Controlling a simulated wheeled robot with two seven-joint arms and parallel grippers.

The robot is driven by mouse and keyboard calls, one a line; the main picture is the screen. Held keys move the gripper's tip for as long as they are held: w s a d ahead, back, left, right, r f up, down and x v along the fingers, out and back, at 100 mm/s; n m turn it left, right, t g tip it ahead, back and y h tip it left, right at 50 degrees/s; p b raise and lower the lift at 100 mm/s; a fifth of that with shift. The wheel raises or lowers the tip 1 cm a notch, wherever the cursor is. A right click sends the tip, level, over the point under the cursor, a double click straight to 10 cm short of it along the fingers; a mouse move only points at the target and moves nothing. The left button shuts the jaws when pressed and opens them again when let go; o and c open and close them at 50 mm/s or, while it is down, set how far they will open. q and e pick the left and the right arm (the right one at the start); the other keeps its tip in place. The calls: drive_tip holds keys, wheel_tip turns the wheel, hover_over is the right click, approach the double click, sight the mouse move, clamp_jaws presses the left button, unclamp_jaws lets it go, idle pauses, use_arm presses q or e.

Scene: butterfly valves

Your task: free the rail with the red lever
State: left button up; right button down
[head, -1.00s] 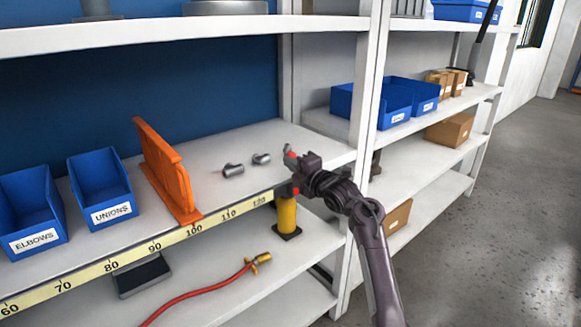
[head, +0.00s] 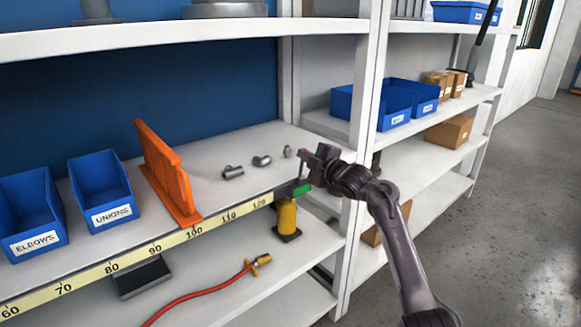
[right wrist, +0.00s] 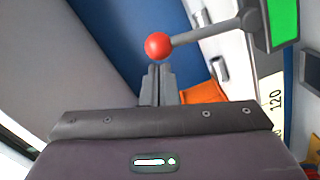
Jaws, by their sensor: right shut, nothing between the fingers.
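The rail (head: 150,248) is a pale yellow strip with a number scale along the shelf's front edge. At its right end sits a lock block with a green face (head: 302,189), also seen in the right wrist view (right wrist: 285,22). A grey lever with a red ball knob (right wrist: 158,45) comes out of this block. In the head view the lever stands up from the block, and its knob is mostly hidden by my gripper. My right gripper (right wrist: 158,72) is shut and empty, fingertips right at the knob; I cannot tell whether they touch. My left gripper is out of view.
An orange fence (head: 168,178) stands on the shelf near 100. Several grey fittings (head: 233,172) lie right of it. Blue bins (head: 101,190) stand left. A white upright (head: 362,110) is close behind my right arm. A yellow cylinder (head: 287,216) stands below.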

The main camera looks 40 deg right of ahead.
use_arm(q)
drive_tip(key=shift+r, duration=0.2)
use_arm(e)
drive_tip(key=shift+d+m, duration=1)
drive_tip(key=shift+m, duration=0.1)
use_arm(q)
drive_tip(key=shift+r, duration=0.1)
use_arm(e)
drive_tip(key=shift+w+r, duration=0.1)
